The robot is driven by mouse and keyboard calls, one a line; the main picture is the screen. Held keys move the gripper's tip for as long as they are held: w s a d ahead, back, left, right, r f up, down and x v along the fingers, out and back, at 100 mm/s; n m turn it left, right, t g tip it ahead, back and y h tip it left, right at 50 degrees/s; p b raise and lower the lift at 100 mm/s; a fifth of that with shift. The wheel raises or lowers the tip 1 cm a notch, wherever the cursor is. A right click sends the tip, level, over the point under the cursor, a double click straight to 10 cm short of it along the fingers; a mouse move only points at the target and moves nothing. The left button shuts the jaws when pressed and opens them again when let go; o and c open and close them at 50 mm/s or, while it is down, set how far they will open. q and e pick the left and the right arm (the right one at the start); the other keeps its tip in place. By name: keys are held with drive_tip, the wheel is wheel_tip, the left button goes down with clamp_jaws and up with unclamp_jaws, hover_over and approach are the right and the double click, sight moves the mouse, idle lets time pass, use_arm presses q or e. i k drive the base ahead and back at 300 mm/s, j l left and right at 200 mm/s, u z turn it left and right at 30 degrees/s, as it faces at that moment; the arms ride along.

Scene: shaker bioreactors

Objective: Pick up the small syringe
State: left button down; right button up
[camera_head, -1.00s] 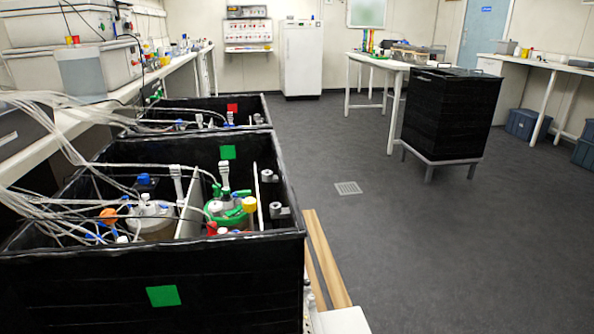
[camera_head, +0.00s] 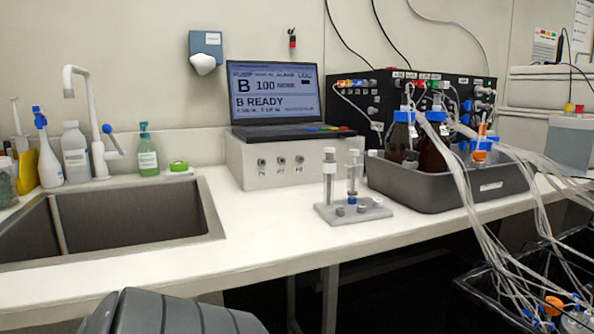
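A light grey stand (camera_head: 330,213) sits on the white bench, right of the sink. Two upright syringe-like pieces stand in it. The left one (camera_head: 329,172) is thicker and pale. The right one (camera_head: 353,170) is slimmer, with a blue part near its bottom, and looks like the small syringe. Neither is touched by a gripper. Neither of my grippers is in view. A dark grey rounded part, likely of my own arm, shows at the bottom left edge.
A grey tray (camera_head: 445,190) with brown bottles and tubing stands just right of the stand. A white box (camera_head: 285,160) with a laptop (camera_head: 270,95) is behind it. A sink (camera_head: 110,225) lies left. The bench front before the stand is clear.

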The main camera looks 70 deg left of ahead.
sight(354, 172)
drive_tip(key=u, duration=1.8)
